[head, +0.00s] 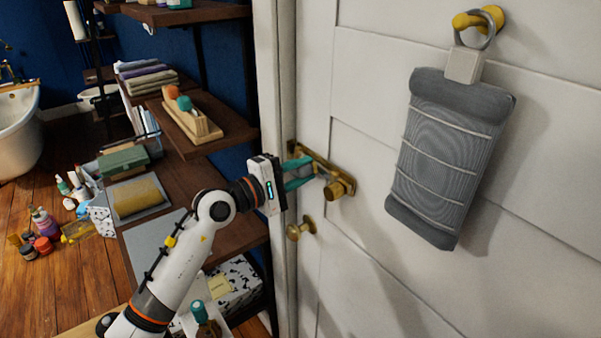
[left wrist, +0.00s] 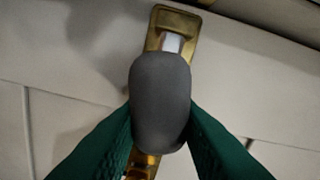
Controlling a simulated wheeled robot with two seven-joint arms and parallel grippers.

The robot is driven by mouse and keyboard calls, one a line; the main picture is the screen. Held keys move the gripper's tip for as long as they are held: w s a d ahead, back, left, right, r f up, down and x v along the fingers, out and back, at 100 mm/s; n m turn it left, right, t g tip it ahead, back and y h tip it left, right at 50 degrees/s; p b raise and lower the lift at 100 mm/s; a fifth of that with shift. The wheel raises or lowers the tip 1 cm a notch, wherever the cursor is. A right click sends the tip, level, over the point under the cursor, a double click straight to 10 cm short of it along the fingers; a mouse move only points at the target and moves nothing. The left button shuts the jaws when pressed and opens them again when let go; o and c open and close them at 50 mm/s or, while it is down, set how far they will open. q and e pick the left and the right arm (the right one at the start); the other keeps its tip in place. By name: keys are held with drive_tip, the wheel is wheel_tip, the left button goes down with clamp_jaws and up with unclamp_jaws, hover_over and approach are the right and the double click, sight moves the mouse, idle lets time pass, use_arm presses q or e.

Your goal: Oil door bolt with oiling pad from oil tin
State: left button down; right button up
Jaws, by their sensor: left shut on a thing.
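The brass door bolt (head: 322,166) is mounted on the white door near its left edge, with a round brass knob at its lower right end. My left gripper (head: 300,174) has its teal fingers at the bolt's left part. In the left wrist view the fingers are shut on a dark grey oval pad (left wrist: 160,100). The pad covers the middle of the bolt (left wrist: 174,20) there; a pale metal rod shows just above the pad. I cannot tell whether the pad touches the bolt. I cannot identify the oil tin for sure. My right gripper is not in view.
A grey ribbed pad (head: 450,155) hangs from a brass hook right of the bolt. A smaller brass knob (head: 300,228) sits below the bolt. Wooden shelves (head: 190,135) stand left of the door frame, holding a brush rack, a green box (head: 123,160) and a tray (head: 160,208).

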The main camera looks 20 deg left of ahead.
sight(301, 156)
use_arm(q)
drive_tip(key=shift+w+a+f+b, duration=0.1)
drive_tip(key=shift+w+a+b, duration=0.1)
drive_tip(key=shift+b, duration=0.2)
drive_tip(key=w+a+b, duration=0.2)
drive_tip(key=b, duration=0.1)
drive_tip(key=shift+a+f, duration=0.15)
drive_tip(key=shift+w+a+r+b, duration=0.25)
drive_tip(key=shift+w+a+b, duration=0.1)
drive_tip(key=shift+a, duration=0.1)
drive_tip(key=shift+s, duration=0.1)
drive_tip(key=shift+s+d+r+p, duration=0.1)
drive_tip(key=shift+s+d+p, duration=0.45)
drive_tip(key=shift+d, duration=0.15)
drive_tip(key=shift+s+d+r+p, duration=0.1)
drive_tip(key=shift+s+d+p, duration=0.35)
drive_tip(key=shift+d+p, duration=0.15)
drive_tip(key=shift+s+d+f, duration=0.2)
drive_tip(key=shift+s+d, duration=0.25)
drive_tip(key=shift+d, duration=0.15)
